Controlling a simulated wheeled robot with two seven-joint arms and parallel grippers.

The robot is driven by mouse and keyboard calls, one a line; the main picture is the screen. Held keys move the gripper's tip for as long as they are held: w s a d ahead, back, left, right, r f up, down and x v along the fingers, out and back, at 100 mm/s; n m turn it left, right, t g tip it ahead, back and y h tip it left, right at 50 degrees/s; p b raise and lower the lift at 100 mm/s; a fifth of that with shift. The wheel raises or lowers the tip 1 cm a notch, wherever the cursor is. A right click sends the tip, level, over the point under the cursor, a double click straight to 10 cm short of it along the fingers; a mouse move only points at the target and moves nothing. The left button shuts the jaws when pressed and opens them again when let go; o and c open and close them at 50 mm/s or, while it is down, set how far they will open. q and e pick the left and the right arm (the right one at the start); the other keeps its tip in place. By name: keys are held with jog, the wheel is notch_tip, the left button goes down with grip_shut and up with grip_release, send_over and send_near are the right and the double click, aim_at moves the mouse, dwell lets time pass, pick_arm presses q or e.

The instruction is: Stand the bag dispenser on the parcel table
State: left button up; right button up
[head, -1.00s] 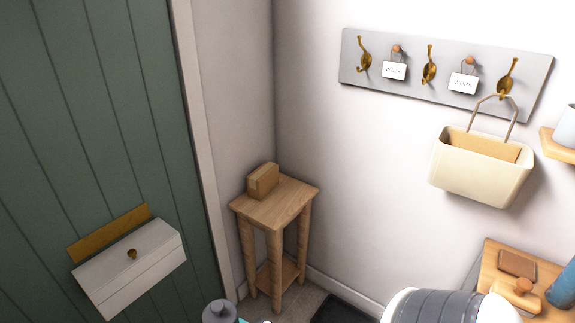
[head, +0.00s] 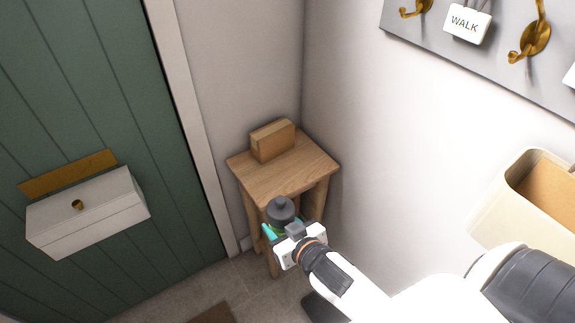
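The parcel table (head: 290,185) is a small wooden stand in the corner between the green door and the white wall. A brown parcel (head: 272,141) stands at the back of its top. My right gripper (head: 284,231) comes in from the lower right and appears shut on a dark grey, round-capped object, which looks like the bag dispenser (head: 280,209). It is roughly upright, overlapping the table's front edge and legs in the picture. Its lower part is hidden by the gripper, and its height against the tabletop is hard to tell. My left gripper is not in view.
The front and right of the tabletop are bare. A white box (head: 88,220) is mounted on the green door at left. A cream bin (head: 515,200) hangs at right, below the hook board (head: 480,35). A brown mat lies on the floor.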

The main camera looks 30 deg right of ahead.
jog(key=w+d+f+b, duration=0.45)
jog(key=w+f, duration=0.25)
jog(key=w, duration=0.3)
jog(key=m+h+b, duration=0.3)
jog(key=b, duration=0.4)
send_over(306, 171)
notch_tip(306, 171, down, 5)
jog(key=shift+f, duration=0.1)
jog(key=shift+f+b, duration=0.4)
jog(key=shift+f, duration=1.8)
